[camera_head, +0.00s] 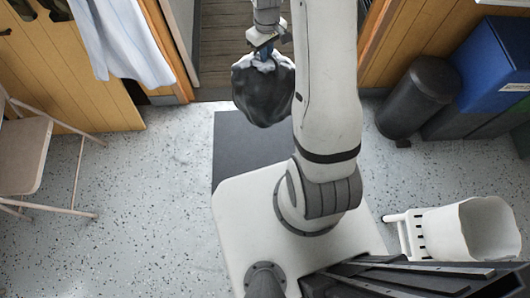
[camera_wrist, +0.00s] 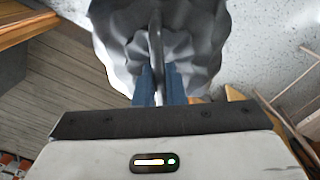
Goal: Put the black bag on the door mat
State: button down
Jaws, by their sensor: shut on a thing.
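The black bag (camera_head: 262,96), lumpy and gathered at its top, hangs from my gripper (camera_head: 264,54) in the head view. The blue fingers of my gripper are shut on the bag's neck. In the wrist view the bag (camera_wrist: 112,30) spreads beyond the fingers (camera_wrist: 158,88). The door mat (camera_head: 236,150) is a flat dark grey rectangle on the floor in front of the doorway. The bag covers part of its far edge in the head view. My arm and base hide its right and near parts. The bag's height over the floor is hard to tell.
A doorway with a plank floor (camera_head: 222,45) lies beyond the mat. A folding chair (camera_head: 25,155) and hanging clothes (camera_head: 125,40) are at left. A dark bin (camera_head: 415,100) and blue box (camera_head: 497,65) stand at right, with a white container (camera_head: 480,230) nearer. Speckled floor (camera_head: 140,200) is clear at left.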

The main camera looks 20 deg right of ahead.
jog(key=s+d+f+n+b, duration=0.1)
jog(key=d+f+n+b, duration=0.1)
jog(key=f+b, duration=0.3)
jog(key=s+d+f+n+b, duration=0.1)
jog(key=f+n+b, duration=0.3)
jog(key=f, duration=0.6)
jog(key=s+d+f+n+b, duration=0.2)
jog(key=f+n+b, duration=0.1)
jog(key=f+b, duration=0.2)
jog(key=shift+d+f+n+b, duration=0.15)
jog(key=shift+d+f+b, duration=0.05)
jog(key=shift+f, duration=0.4)
jog(key=shift+d+f+n+b, duration=0.15)
jog(key=shift+f, duration=0.4)
jog(key=s+d+f+n+b, duration=0.2)
jog(key=f+n+b, duration=0.3)
jog(key=f+b, duration=0.4)
jog(key=s+d+f+n+b, duration=0.2)
jog(key=f+n+b, duration=0.3)
jog(key=f, duration=1.5)
jog(key=s+b, duration=0.1)
jog(key=b, duration=0.3)
jog(key=shift+d, duration=0.15)
jog(key=shift+b, duration=0.3)
jog(key=c, duration=1.5)
grip_release()
jog(key=shift+f, duration=0.1)
